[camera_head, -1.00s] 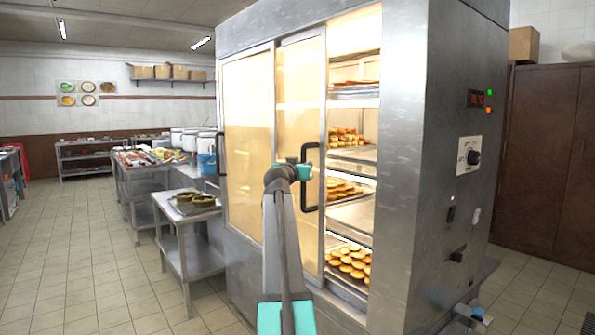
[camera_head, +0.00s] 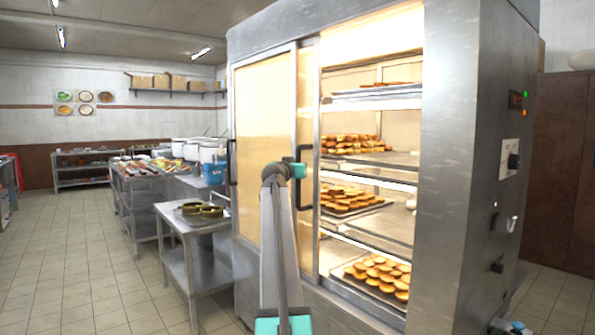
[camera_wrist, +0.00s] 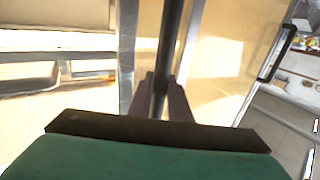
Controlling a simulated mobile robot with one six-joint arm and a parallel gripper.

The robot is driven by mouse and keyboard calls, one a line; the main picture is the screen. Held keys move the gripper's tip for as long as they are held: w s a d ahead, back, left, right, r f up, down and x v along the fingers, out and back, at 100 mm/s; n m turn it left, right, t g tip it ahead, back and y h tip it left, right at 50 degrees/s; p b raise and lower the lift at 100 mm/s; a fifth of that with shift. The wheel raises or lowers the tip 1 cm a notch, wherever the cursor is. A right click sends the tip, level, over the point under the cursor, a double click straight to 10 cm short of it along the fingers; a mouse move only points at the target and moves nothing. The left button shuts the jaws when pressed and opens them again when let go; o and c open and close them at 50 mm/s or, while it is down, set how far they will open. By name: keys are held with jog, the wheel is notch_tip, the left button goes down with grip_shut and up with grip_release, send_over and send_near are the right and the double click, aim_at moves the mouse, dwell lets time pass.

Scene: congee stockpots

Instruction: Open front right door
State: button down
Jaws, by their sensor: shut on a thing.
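The front right door (camera_head: 309,128) of the steel cabinet is a sliding panel with a pale amber pane. It stands slid to the left, largely overlapping the front left door (camera_head: 262,150), and the right side of the cabinet is open. Its black bar handle (camera_head: 303,195) is upright on its face. My gripper (camera_head: 299,170) is at this handle. In the wrist view, its dark fingers (camera_wrist: 163,97) are shut around the black bar (camera_wrist: 170,45). The head view hides the exact contact behind the wrist.
Trays of golden buns (camera_head: 352,200) fill racks inside the opening. The left door has its own black handle (camera_head: 231,162). A low steel table (camera_head: 190,240) with dark round items stands left of the cabinet. Tiled floor (camera_head: 80,270) on the left is clear.

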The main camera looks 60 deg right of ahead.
jog(key=shift+w+d, duration=0.2)
jog(key=shift+w, duration=0.3)
jog(key=c, duration=1.6)
grip_release()
jog(key=shift+c, duration=0.2)
jog(key=shift+a, duration=0.2)
jog(key=p+v, duration=0.1)
jog(key=v, duration=1.2)
jog(key=shift+a, duration=0.2)
jog(key=shift+s, duration=0.1)
